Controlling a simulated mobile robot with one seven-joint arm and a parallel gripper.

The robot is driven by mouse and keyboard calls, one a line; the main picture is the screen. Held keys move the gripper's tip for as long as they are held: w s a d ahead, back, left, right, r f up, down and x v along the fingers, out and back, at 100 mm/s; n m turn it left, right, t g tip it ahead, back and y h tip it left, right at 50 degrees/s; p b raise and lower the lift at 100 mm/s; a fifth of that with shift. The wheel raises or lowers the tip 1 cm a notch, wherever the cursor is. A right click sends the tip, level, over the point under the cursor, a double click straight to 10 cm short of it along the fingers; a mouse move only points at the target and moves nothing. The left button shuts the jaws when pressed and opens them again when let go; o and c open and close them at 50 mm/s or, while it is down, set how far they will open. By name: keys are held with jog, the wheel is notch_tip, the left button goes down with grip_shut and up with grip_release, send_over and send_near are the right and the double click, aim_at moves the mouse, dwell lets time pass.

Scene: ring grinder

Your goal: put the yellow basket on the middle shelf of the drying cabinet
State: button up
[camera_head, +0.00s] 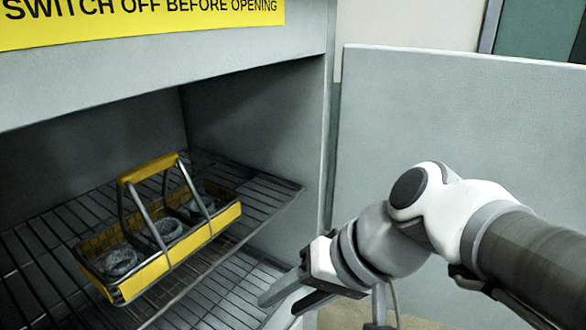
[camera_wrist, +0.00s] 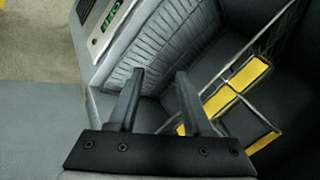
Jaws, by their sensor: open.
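The yellow basket (camera_head: 185,250) stands upright on a wire shelf (camera_head: 262,190) inside the grey drying cabinet (camera_head: 262,110). Its handle is raised, and several round grey pieces sit in it. Another wire rack (camera_head: 235,290) shows below that shelf; I cannot tell from the view which level is the middle one. My gripper (camera_head: 280,304) is open and empty at the cabinet opening, right of and apart from the basket. In the wrist view the open fingers (camera_wrist: 160,72) have nothing between them, and part of the yellow basket (camera_wrist: 248,75) shows to their right.
A grey open door panel (camera_head: 410,140) stands right of the opening, behind my arm. A yellow warning sign (camera_head: 140,15) is on the cabinet's upper front. The shelf right of the basket is bare. A label plate (camera_wrist: 108,30) shows at the top of the wrist view.

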jog(key=d+t+h, duration=0.2)
jog(key=d+h, duration=0.4)
jog(key=d, duration=0.5)
jog(key=shift+s+d+f, duration=0.15)
jog(key=shift+f, duration=0.1)
jog(key=shift+d, duration=0.2)
